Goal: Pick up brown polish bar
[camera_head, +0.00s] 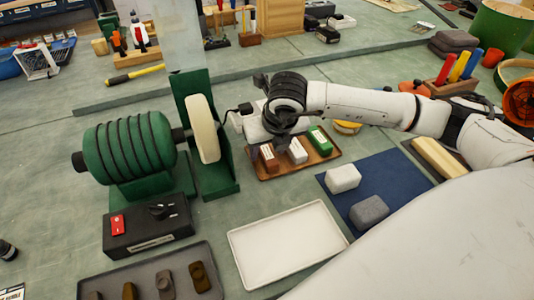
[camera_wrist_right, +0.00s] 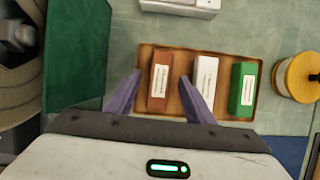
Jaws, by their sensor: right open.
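The brown polish bar (camera_wrist_right: 159,82) lies in a shallow brown tray (camera_wrist_right: 222,119), at its left end beside a white bar (camera_wrist_right: 206,78) and a green bar (camera_wrist_right: 243,88). In the head view the brown bar (camera_head: 268,157) shows just below my right gripper (camera_head: 276,140), partly covered by it. In the right wrist view my right gripper (camera_wrist_right: 160,92) is open. Its fingers appear on either side of the brown bar, one to its left and one between it and the white bar. I cannot tell how far above the bar they are. My left gripper is not in view.
A green buffing machine with a white wheel (camera_head: 203,128) stands left of the tray. A white tray (camera_head: 236,262) lies in front, and a blue mat (camera_head: 388,164) with two blocks lies to the right. A yellow round container (camera_wrist_right: 298,77) is near the tray's right side.

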